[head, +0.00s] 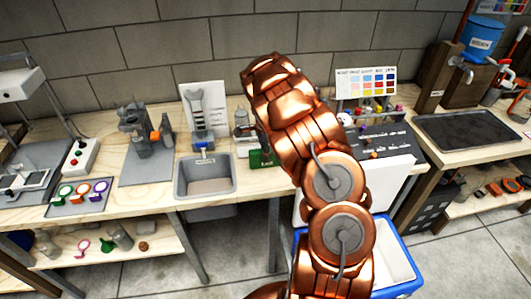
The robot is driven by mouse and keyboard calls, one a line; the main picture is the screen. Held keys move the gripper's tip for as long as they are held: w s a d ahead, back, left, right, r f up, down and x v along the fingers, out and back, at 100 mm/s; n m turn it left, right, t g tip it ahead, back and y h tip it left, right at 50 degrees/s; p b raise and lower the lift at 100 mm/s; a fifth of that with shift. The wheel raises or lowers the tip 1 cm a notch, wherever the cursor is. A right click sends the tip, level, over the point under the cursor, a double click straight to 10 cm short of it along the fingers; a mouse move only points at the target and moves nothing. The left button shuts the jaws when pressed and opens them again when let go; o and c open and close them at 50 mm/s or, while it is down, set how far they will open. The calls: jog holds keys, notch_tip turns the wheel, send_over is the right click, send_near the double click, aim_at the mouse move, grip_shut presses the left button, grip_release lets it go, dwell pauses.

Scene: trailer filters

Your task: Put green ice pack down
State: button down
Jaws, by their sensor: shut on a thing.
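A dark green block (262,158), which may be the green ice pack, shows on or just above the bench beside the sink. My copper arm covers its right side. I cannot tell whether it rests on the bench or is held. My arm rises from the bottom of the head view and bends over the bench. My gripper is hidden behind the arm, so its fingers and anything between them do not show.
A grey sink (205,190) is set left of the green block. A blue-rimmed white bin (408,288) stands on the floor behind my arm. A grey stand (145,140), colored rings (83,190) and a dark tray (468,131) occupy the benches. Bare wood shows along the front edge.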

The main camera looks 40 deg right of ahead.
jog(key=c, duration=0.8)
grip_release()
jog(key=shift+c, duration=0.2)
notch_tip(320, 180, up, 11)
jog(key=b, duration=0.3)
jog(key=shift+f+b, duration=0.1)
jog(key=shift+b, duration=0.2)
jog(key=s+a+r+n, duration=0.5)
jog(key=s+a, duration=0.3)
jog(key=s, duration=0.1)
jog(key=s+a+r+n, duration=0.4)
jog(key=s+a+n, duration=0.2)
jog(key=s+a, duration=0.3)
jog(key=s+a+f+n, duration=0.1)
jog(key=s+a+n, duration=0.2)
jog(key=s, duration=0.3)
jog(key=s+a+f+n+g, duration=0.1)
jog(key=s+a+n, duration=0.2)
jog(key=s+n, duration=0.2)
jog(key=s+a+f+n, duration=0.1)
jog(key=s+a+n, duration=0.2)
jog(key=s, duration=0.5)
jog(key=shift+s+a+f+n+g, duration=0.35)
jog(key=shift+s+f+n+g, duration=0.05)
jog(key=shift+n, duration=0.2)
